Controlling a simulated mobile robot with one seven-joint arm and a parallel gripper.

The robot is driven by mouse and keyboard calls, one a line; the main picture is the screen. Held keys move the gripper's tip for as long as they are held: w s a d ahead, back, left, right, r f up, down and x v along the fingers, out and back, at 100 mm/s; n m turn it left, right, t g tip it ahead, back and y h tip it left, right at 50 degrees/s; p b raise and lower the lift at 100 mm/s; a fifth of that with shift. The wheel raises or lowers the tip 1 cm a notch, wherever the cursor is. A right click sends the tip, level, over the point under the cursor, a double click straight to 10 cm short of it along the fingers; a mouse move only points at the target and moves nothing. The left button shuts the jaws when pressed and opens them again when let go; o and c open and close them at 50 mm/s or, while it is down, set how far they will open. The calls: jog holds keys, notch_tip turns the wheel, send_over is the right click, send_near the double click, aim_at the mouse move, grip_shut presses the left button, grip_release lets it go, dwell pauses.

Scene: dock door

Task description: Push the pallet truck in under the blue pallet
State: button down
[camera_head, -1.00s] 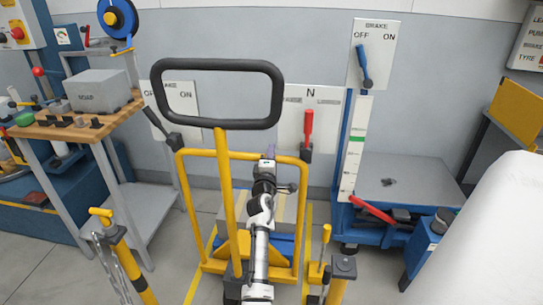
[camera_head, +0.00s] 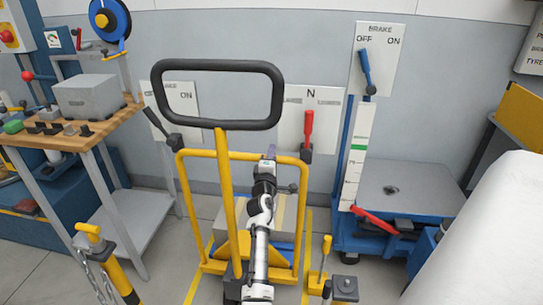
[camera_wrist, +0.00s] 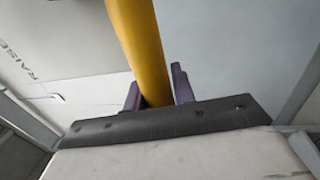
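The pallet truck has a black loop handle (camera_head: 279,92) on a yellow post and a yellow hoop frame (camera_head: 194,205). It stands in front of me in the head view. The blue pallet (camera_head: 284,248) shows only in part behind the frame, bearing a pale box (camera_head: 288,214); the forks are hidden. My gripper (camera_head: 270,152) is at the top bar of the hoop. In the wrist view, its dark purple fingers (camera_wrist: 156,92) lie on both sides of the yellow bar (camera_wrist: 138,40), close against it, and look shut on it.
Yellow floor lines (camera_head: 307,245) run beside the pallet. A workbench (camera_head: 75,140) stands left and a blue scale trolley (camera_head: 400,195) right. A white rounded mass (camera_head: 490,240) fills the right foreground. The wall is close behind.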

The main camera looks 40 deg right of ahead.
jog(key=c, duration=1.5)
grip_release()
jog(key=shift+w+r, duration=0.1)
jog(key=shift+r, duration=0.1)
jog(key=o, duration=0.3)
jog(key=shift+d+f, duration=0.15)
jog(key=shift+o, duration=0.2)
jog(key=v, duration=1.4)
jog(key=shift+p, duration=0.4)
